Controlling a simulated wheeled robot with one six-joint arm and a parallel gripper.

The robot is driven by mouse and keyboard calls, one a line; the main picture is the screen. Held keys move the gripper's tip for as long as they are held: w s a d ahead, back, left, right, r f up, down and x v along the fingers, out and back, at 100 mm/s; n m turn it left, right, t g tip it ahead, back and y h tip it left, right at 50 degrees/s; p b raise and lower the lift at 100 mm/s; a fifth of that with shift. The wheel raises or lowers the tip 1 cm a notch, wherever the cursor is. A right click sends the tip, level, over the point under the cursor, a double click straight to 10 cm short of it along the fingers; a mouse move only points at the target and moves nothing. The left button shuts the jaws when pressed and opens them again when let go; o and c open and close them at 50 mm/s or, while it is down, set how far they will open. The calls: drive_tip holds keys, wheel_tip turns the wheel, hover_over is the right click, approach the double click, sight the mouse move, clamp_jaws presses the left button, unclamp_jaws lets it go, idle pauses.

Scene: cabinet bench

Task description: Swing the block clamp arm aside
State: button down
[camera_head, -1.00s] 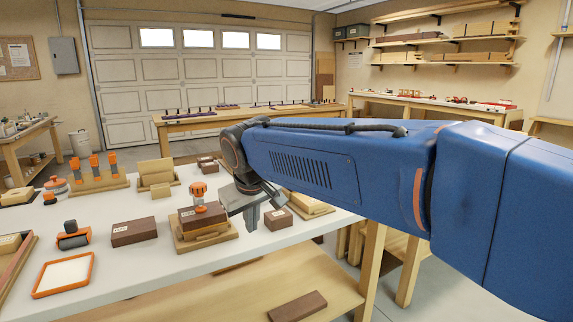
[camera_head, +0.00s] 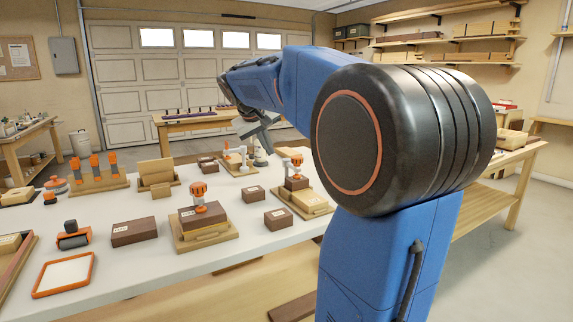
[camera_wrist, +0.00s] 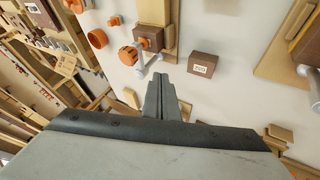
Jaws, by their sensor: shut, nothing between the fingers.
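My gripper (camera_head: 262,143) is shut and empty, held above the far part of the white bench. In the wrist view, the closed fingers (camera_wrist: 162,97) point toward a clamp with an orange knob (camera_wrist: 128,55) and a grey arm (camera_wrist: 150,64). This clamp is beside a brown block (camera_wrist: 149,37) on a wooden base (camera_wrist: 172,45); contact with my fingers cannot be told. In the head view, orange-topped block fixtures stand at the front (camera_head: 198,190) and at the right (camera_head: 296,160), partly behind my arm. Which one the wrist view shows is unclear.
Loose brown blocks (camera_head: 134,232) lie on the white bench (camera_head: 150,268). A board with orange-topped pieces (camera_head: 98,184) and an orange-rimmed tray (camera_head: 64,274) stand at the left. A labelled block (camera_wrist: 202,64) lies right of my fingers, with bare bench around it.

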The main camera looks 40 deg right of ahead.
sight(292, 166)
drive_tip(key=shift+d, duration=0.1)
idle(0.3)
drive_tip(key=x, duration=0.3)
drive_tip(key=d+x, duration=0.1)
drive_tip(key=x, duration=0.3)
drive_tip(key=s+r+x, duration=0.1)
drive_tip(key=x, duration=0.3)
drive_tip(key=shift+d+f, duration=0.1)
drive_tip(key=shift+d, duration=0.25)
drive_tip(key=shift+s+d, duration=0.15)
drive_tip(key=shift+d, duration=0.6)
